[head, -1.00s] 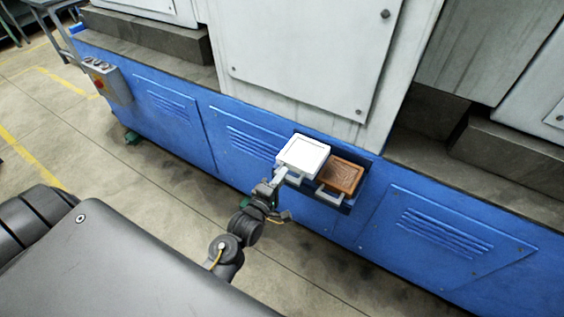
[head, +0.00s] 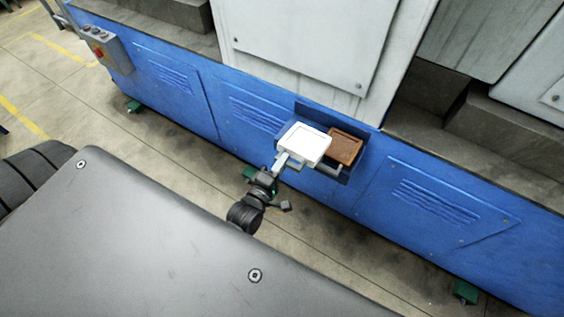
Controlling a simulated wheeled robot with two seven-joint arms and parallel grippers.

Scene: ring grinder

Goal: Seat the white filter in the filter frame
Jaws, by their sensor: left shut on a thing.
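The white filter (head: 304,142) is a flat square piece with a raised rim and a handle on its near side. My left gripper (head: 282,162) is shut on that handle and holds the filter in front of the recess in the blue machine. The brown filter (head: 345,148) sits in the right part of the recess, just right of the white one. The filter frame (head: 321,115) is the dark opening in the blue panel; its left part is mostly hidden behind the white filter. I cannot tell whether the white filter touches the frame. My right gripper is not in view.
The blue machine side (head: 190,110) with vents runs across the view. A grey control box (head: 107,50) with a red button sticks out at the left. A white cover panel (head: 300,40) stands above the recess. The concrete floor (head: 80,115) at left is clear.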

